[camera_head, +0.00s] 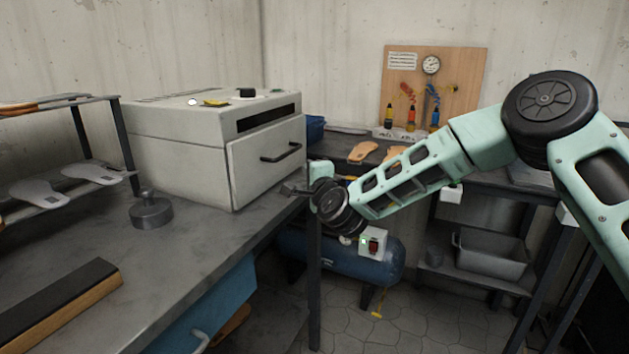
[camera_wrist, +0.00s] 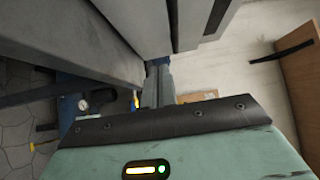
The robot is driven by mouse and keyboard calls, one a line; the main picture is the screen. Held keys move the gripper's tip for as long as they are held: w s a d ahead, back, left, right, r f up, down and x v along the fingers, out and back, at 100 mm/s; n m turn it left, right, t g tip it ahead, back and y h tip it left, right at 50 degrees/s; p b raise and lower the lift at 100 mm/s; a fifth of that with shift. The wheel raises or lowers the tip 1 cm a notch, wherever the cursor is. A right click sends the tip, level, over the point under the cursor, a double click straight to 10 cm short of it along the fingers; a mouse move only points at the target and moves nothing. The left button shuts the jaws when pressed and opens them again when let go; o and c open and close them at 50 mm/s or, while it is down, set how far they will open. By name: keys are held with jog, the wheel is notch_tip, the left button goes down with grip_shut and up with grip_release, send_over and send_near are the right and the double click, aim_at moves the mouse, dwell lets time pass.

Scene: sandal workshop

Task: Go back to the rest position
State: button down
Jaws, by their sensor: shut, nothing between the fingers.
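My gripper (camera_head: 290,189) is at the end of my pale green arm, close to the front right corner of the grey-white oven (camera_head: 188,157). It is shut and empty. In the wrist view its narrow grey fingers (camera_wrist: 157,84) lie together, pointing away from the camera. The oven door with its dark handle (camera_head: 281,153) is closed. Whether the fingers touch the oven or bench edge I cannot tell.
A metal bench (camera_head: 190,245) holds the oven, a round weight (camera_head: 151,211) and a rack (camera_head: 103,176) with grey soles. Below stands a blue compressor (camera_head: 334,258). Floor (camera_head: 405,325) shows between the benches.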

jog(key=s+a+r+n+g+y+p, duration=0.1)
jog(key=s+a+n+g, duration=0.2)
jog(key=s+n, duration=0.3)
jog(key=s+a+n+g+y+p, duration=0.2)
jog(key=s+n+g, duration=0.1)
jog(key=s, duration=0.6)
jog(key=s+a+r+n+g+y+p, duration=0.1)
jog(key=s+a+n+g, duration=0.3)
jog(key=s, duration=0.3)
jog(key=s+d+r+n+g+h+p, duration=0.1)
jog(key=s+d+n+g+h+p, duration=0.1)
jog(key=s+d, duration=0.7)
jog(key=s+d+r+n+g+h+p, duration=0.2)
jog(key=s+d+n+g+h, duration=0.3)
jog(key=s+d, duration=0.5)
jog(key=s+n+h+p, duration=0.1)
jog(key=s+n, duration=0.1)
jog(key=s, duration=0.6)
jog(key=shift+s+d+n, duration=0.25)
jog(key=shift+n, duration=0.05)
